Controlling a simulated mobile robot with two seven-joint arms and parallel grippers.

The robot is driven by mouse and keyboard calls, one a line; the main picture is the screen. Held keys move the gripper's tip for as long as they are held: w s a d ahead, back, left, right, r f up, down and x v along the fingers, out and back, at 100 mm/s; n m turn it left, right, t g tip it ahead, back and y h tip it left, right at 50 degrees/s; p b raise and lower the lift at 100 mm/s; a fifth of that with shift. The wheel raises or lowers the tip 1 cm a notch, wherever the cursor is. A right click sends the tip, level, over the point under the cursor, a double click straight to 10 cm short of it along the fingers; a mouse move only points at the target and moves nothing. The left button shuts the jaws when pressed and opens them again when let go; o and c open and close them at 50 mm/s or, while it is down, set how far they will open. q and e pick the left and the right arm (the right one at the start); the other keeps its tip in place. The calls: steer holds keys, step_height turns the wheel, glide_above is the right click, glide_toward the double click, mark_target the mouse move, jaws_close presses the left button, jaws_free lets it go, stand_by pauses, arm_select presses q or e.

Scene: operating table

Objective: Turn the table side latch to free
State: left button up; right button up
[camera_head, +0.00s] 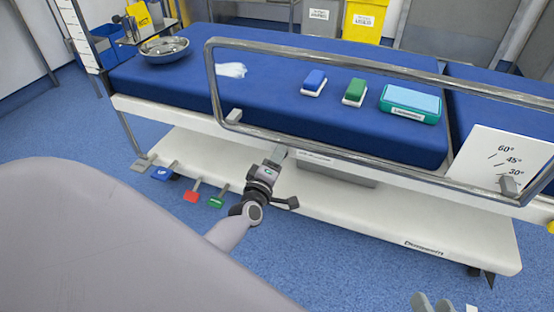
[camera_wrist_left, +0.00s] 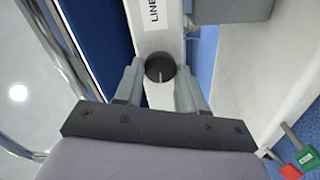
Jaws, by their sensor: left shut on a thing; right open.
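The table side latch is a dark round knob (camera_wrist_left: 160,66) with a pale line on its face, set in the white side rail of the operating table (camera_head: 190,117). In the left wrist view it sits between the two fingers of my left gripper (camera_wrist_left: 159,88), which is shut on it. In the head view my left gripper (camera_head: 278,156) reaches the table's side below the metal guard rail, and the knob is hidden there. My right gripper (camera_head: 432,303) shows only its grey fingertips at the bottom edge, apart and empty, away from the table.
The metal guard rail (camera_head: 300,50) stands above the latch. Blue, red (camera_head: 192,196) and green (camera_head: 217,201) pedals lie low at left. An angle plate (camera_head: 500,158) is at right.

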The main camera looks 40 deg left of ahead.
arm_select(q)
steer(key=shift+n, duration=0.6)
arm_select(e)
steer(key=shift+f, duration=0.15)
arm_select(q)
steer(key=o, duration=1.1)
steer(key=shift+c, duration=0.2)
steer(key=p+v, duration=0.2)
steer(key=v, duration=0.5)
arm_select(e)
steer(key=shift+s+d+h, duration=0.2)
steer(key=shift+d+h, duration=0.4)
steer(key=shift+d, duration=0.25)
arm_select(q)
steer(key=shift+s, duration=0.1)
arm_select(e)
steer(key=shift+s, duration=0.1)
arm_select(q)
steer(key=shift+s, duration=0.1)
